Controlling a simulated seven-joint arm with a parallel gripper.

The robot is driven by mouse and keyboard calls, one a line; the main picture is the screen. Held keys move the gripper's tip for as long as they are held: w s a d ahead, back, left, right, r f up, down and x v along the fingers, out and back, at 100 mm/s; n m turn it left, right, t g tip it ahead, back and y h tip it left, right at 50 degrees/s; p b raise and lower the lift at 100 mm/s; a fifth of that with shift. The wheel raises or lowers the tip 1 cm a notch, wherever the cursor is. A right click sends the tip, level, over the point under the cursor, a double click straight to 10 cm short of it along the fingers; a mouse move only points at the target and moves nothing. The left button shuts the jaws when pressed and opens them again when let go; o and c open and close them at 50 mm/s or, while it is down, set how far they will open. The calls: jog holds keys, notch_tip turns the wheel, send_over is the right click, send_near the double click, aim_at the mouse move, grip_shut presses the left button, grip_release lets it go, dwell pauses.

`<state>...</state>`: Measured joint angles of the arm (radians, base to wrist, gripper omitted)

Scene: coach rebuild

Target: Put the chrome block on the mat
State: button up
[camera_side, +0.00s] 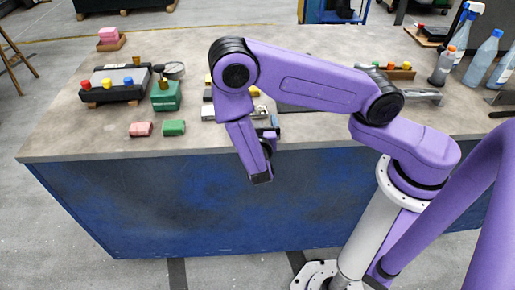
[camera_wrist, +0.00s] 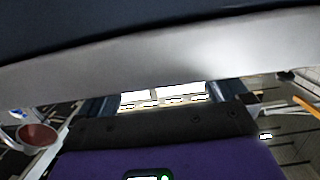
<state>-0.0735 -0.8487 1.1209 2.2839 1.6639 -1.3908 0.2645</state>
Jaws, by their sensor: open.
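My gripper (camera_side: 269,134) is at the front edge of the workbench in the side view, with my purple wrist hanging in front of the blue bench side. It is open, with nothing visible held in it; its fingers are small and partly hidden there. I cannot make out the chrome block for certain; small pale and grey pieces (camera_side: 209,112) lie just left of my forearm. A dark flat sheet (camera_side: 296,108), possibly the mat, shows partly beneath my arm. In the wrist view neither block nor mat can be made out.
On the workbench (camera_side: 70,140) are a pink block (camera_side: 141,129), a green block (camera_side: 174,128), a green box (camera_side: 166,96) and a black case (camera_side: 115,83). Bottles (camera_side: 482,55) stand at right. A grey metal piece (camera_side: 425,96) lies right of my arm. The front-left top is clear.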

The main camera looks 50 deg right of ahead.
jog(key=v, duration=1.3)
jog(key=w+a+f+n+g+y, duration=0.1)
jog(key=a+n+g+y, duration=0.45)
jog(key=a+y, duration=0.7)
jog(key=s+r+n+g+y, duration=0.4)
jog(key=s+r+n, duration=0.1)
jog(key=s+n, duration=0.15)
jog(key=s+d+r+n+g+h, duration=0.1)
jog(key=s+d+r+n, duration=0.3)
jog(key=d, duration=0.7)
jog(key=s+d+r+n+h, duration=0.3)
jog(key=s+d+r+n, duration=0.1)
jog(key=d, duration=0.6)
jog(key=shift+s+d+r+n+g+h, duration=0.2)
jog(key=shift+s+d+n+g+h, duration=0.2)
jog(key=shift+s+n, duration=0.55)
